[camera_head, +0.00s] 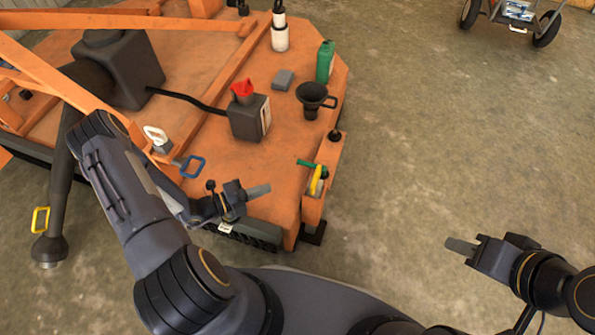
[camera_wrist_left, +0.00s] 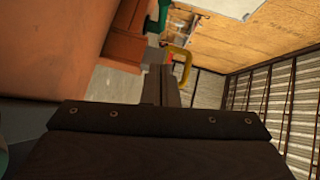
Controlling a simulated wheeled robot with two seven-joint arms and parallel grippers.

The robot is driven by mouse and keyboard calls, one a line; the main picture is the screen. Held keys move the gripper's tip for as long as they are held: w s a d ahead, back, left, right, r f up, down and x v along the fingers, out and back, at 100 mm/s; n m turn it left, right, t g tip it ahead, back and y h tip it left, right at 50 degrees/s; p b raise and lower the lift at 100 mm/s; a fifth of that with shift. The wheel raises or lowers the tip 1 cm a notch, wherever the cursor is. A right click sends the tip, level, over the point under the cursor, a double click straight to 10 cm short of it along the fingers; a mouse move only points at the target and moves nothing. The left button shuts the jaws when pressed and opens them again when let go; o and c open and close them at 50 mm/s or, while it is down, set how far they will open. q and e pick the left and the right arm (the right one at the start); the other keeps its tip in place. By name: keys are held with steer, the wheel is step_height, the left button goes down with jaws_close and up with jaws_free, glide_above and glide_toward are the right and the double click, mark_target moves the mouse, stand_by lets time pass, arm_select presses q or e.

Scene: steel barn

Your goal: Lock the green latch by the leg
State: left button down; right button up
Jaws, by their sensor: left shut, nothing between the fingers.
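The green latch (camera_head: 311,163) sits on top of the right corner post of the orange machine, beside a yellow curved handle (camera_head: 316,182). A green part also shows at the top of the left wrist view (camera_wrist_left: 158,16), with the yellow handle (camera_wrist_left: 182,62) near the fingertips. Which leg is meant is unclear; a dark foot (camera_head: 313,234) is under this corner. My left gripper (camera_head: 262,190) is shut and empty, left of the latch and apart from it. My right gripper (camera_head: 460,246) is out over the floor to the right; its finger gap cannot be made out.
A leg (camera_head: 48,250) stands at left.

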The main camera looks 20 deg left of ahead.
arm_select(q)
steer(key=b+x, duration=0.3)
steer(key=x, duration=0.7)
steer(key=shift+d+f, duration=0.1)
steer(key=shift+d, duration=0.1)
steer(key=w, duration=0.1)
steer(key=w+b, duration=0.1)
steer(key=shift+w+a+f, duration=0.1)
steer(key=shift+w+f, duration=0.15)
steer(key=shift+w+b, duration=0.45)
steer(key=shift+w, duration=0.25)
steer(key=shift+a, duration=0.1)
